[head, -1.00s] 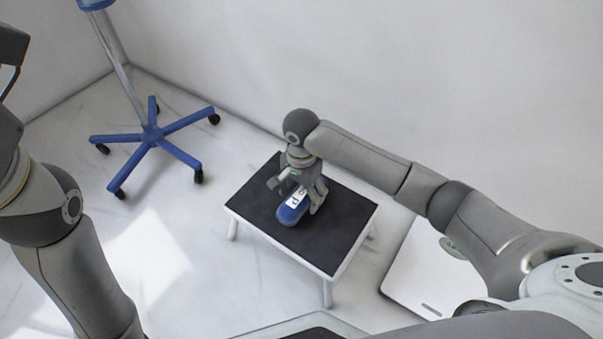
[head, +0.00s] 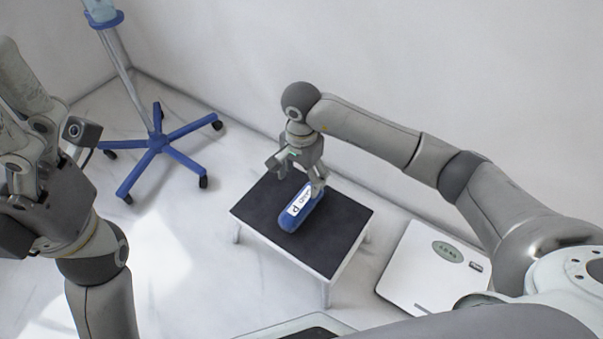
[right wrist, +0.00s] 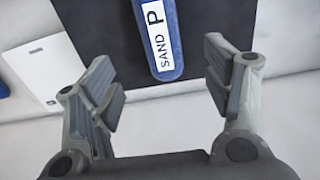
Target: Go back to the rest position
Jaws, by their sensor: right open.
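My right gripper (head: 297,176) is open and empty above the small low table (head: 338,228), which has a black top and white legs. A blue object (head: 289,222) with a white label lies on that top, just below the gripper. In the right wrist view the label on the blue object (right wrist: 165,72) reads "SAND" and "P", and it lies beyond the spread fingers of the right gripper (right wrist: 163,92), clear of both. My left gripper (head: 20,150) is raised at the left edge; its fingers are partly cut off.
A stand with a blue wheeled base (head: 157,143) is on the floor at the back left. A white scale-like plate (head: 415,275) lies on the floor to the right of the table. Walls close off the back. The floor left of the table is clear.

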